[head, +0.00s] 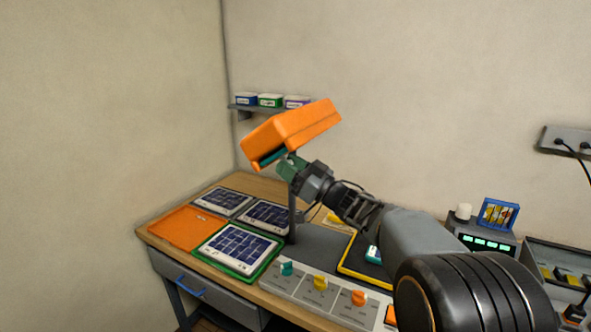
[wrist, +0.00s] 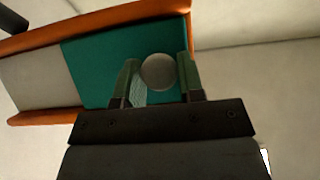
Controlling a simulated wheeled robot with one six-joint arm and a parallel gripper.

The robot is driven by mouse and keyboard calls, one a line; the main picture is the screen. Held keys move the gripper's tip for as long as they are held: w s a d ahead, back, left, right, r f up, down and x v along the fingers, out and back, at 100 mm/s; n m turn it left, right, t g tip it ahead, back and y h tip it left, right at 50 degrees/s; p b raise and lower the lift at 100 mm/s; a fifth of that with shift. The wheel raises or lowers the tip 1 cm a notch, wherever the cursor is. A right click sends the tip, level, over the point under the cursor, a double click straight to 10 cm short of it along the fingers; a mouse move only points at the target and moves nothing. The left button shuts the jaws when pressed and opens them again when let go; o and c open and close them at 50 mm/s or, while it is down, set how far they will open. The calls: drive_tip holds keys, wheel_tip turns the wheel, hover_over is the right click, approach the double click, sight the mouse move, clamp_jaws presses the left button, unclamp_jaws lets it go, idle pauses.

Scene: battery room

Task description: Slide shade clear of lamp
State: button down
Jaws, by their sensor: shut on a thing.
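The orange lamp (head: 295,128) is held up on a dark post above the bench, tilted. Its orange rim (wrist: 100,22) shows in the wrist view. The teal shade (wrist: 90,70) lies under the lamp, between its orange edges, covering the right part of the opening. A pale grey area (wrist: 32,80) of the underside is uncovered to the left. My gripper (head: 283,164) reaches up to the lamp's lower side. In the wrist view my gripper (wrist: 160,82) has its green fingers either side of a round grey knob (wrist: 158,72) on the shade, shut on it.
Below are dark solar panels (head: 238,250), an orange tray (head: 180,232) and a panel with coloured knobs (head: 320,284). A wall shelf (head: 250,107) with small boxes is behind the lamp. A grey device (head: 485,240) stands right. The wall above is clear.

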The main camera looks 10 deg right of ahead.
drive_tip(key=shift+s+a, duration=0.1)
drive_tip(key=c, duration=0.7)
unclamp_jaws()
drive_tip(key=shift+s, duration=0.1)
drive_tip(key=shift+c, duration=0.2)
drive_tip(key=b+v, duration=0.3)
drive_tip(key=v, duration=1)
drive_tip(key=shift+s+d+f, duration=0.15)
drive_tip(key=shift+s+d, duration=0.05)
drive_tip(key=shift+d, duration=0.1)
